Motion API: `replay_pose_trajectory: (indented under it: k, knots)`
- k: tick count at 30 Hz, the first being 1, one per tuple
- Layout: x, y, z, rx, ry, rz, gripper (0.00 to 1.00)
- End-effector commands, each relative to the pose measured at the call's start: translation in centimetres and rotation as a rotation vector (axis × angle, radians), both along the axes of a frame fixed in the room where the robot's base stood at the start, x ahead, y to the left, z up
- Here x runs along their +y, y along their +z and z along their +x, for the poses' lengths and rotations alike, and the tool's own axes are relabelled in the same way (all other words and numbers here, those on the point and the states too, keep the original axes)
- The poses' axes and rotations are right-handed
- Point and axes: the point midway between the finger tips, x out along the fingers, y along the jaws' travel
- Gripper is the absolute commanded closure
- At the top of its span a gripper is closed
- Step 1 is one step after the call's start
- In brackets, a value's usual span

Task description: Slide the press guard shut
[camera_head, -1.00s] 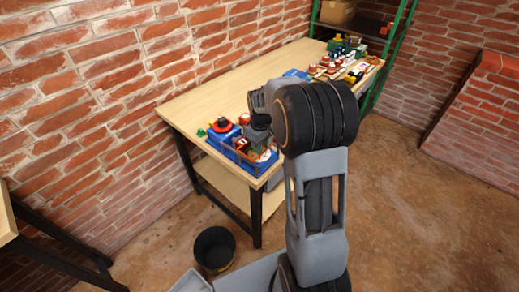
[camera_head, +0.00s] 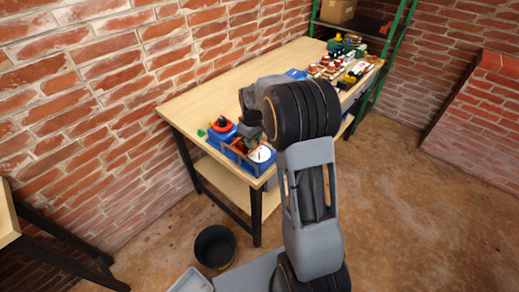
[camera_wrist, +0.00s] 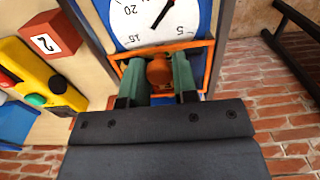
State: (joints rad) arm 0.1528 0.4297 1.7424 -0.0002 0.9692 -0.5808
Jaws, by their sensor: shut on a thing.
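The press guard (camera_wrist: 208,62) is an orange frame. A brown-orange knob (camera_wrist: 159,69) sits on the guard. My gripper (camera_wrist: 160,84) is shut on this knob, with a green finger at each side. In the head view the guard (camera_head: 229,152) shows on the blue unit at the bench's near end. My gripper (camera_head: 250,137) is beside it, partly hidden by my own arm. The dial (camera_head: 262,154) shows uncovered to the right.
The wooden bench (camera_head: 196,102) runs along the brick wall. A yellow box with buttons (camera_wrist: 43,80) and a red block marked 2 (camera_wrist: 52,35) are left of the guard. A black bin (camera_head: 214,247) stands on the floor. Several small items crowd the bench's far end.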

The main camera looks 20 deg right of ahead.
Motion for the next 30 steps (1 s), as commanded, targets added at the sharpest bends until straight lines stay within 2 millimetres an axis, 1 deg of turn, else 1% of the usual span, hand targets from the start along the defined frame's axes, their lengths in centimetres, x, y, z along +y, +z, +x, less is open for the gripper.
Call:
replay_pose_trajectory:
  k: [18, 30]
  knots:
    - [0.9, 0.1, 2.0, -0.001, 0.0, 0.0, 0.94]
    - [1.2, 0.1, 2.6, -0.001, 0.001, 0.0, 0.94]
